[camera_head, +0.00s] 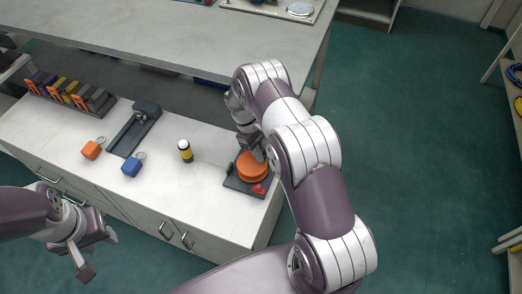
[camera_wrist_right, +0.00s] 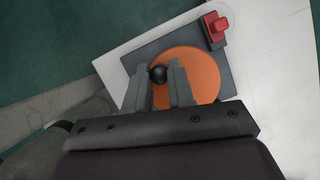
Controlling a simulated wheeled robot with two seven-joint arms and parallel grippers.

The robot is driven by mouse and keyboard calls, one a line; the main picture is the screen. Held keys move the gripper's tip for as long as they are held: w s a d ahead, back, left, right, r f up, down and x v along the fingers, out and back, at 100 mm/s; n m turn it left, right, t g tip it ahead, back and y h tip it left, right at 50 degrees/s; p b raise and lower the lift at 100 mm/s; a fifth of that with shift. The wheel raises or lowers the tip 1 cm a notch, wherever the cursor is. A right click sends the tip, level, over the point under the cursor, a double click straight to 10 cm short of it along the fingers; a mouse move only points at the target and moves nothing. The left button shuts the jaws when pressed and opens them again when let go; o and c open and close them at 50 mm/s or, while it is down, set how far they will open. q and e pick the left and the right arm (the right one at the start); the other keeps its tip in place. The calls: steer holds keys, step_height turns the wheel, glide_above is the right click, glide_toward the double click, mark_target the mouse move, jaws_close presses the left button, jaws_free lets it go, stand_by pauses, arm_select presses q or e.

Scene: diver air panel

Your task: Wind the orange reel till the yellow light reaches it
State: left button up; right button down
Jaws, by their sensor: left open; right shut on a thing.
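The orange reel (camera_head: 252,167) is a flat round disc on a dark base plate at the right end of the white bench. It also shows in the right wrist view (camera_wrist_right: 200,75), with a black knob (camera_wrist_right: 157,73) near its edge. My right gripper (camera_wrist_right: 160,80) is shut on this knob, one finger on each side. In the head view my right arm hides part of the reel. A small upright cylinder with a yellow band and white top (camera_head: 185,151), seemingly the yellow light, stands left of the reel; no line to it is visible. My left gripper (camera_head: 92,255) is open and empty before the bench.
A red button block (camera_head: 259,188) sits on the reel's base corner. An orange block (camera_head: 91,149), a blue block (camera_head: 132,164), a dark tray (camera_head: 134,130) and a rack of coloured blocks (camera_head: 70,92) stand further left. The bench between light and reel is clear.

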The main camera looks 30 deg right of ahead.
steer(key=c, duration=1)
jaws_free()
steer(key=shift+w+r+p, duration=0.1)
steer(key=shift+r+p, duration=0.3)
steer(key=p+v, duration=0.6)
steer(key=p, duration=0.6)
steer(key=shift+w+a+r, duration=0.1)
steer(key=shift+a+r, duration=0.05)
steer(key=shift+r, duration=0.15)
